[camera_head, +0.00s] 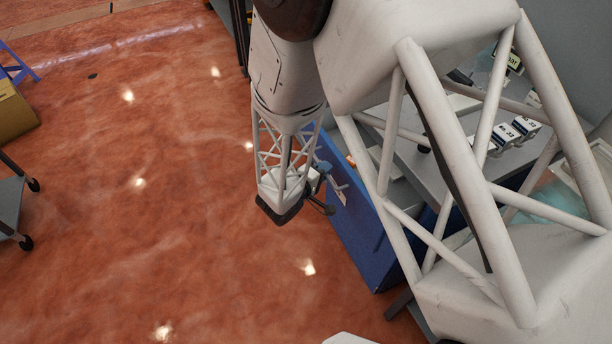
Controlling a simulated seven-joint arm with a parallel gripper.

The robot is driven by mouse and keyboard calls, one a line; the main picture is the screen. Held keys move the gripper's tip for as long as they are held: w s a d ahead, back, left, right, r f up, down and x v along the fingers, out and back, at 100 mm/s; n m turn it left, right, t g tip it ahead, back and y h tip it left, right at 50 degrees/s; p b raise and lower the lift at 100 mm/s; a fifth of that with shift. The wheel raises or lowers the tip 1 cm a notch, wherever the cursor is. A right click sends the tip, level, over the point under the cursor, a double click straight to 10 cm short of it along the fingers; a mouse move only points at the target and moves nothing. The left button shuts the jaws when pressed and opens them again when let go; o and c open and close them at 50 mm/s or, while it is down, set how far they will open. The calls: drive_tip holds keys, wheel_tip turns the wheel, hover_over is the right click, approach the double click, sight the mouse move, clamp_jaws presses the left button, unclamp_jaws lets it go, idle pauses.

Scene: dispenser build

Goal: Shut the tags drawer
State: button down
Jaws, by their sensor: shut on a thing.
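A blue drawer (352,228) with a small pale label (340,196) on its front stands out from the grey workbench at centre right. The label is too small to read, so I cannot confirm that it is the tags drawer. A bit of orange shows at its top edge. My gripper (328,182) is at the upper left part of the blue front and is shut on what appears to be its handle. The handle and fingertips are tiny here, and the grip is partly hidden. My arm hides much of the drawer's inside and right side.
The grey bench top (405,160) holds white labelled boxes (507,136) and other small items, seen through my arm's frame. The red floor (150,200) left of the drawer is clear. A wheeled cart (12,205) and a yellow box (14,110) stand at the far left.

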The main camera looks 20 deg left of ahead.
sight(342, 172)
drive_tip(key=w+d, duration=0.9)
drive_tip(key=shift+w+d, duration=0.1)
drive_tip(key=shift+w, duration=0.1)
drive_tip(key=shift+d, duration=0.1)
drive_tip(key=c, duration=1.2)
unclamp_jaws()
drive_tip(key=shift+r, duration=0.1)
drive_tip(key=shift+v, duration=3.9)
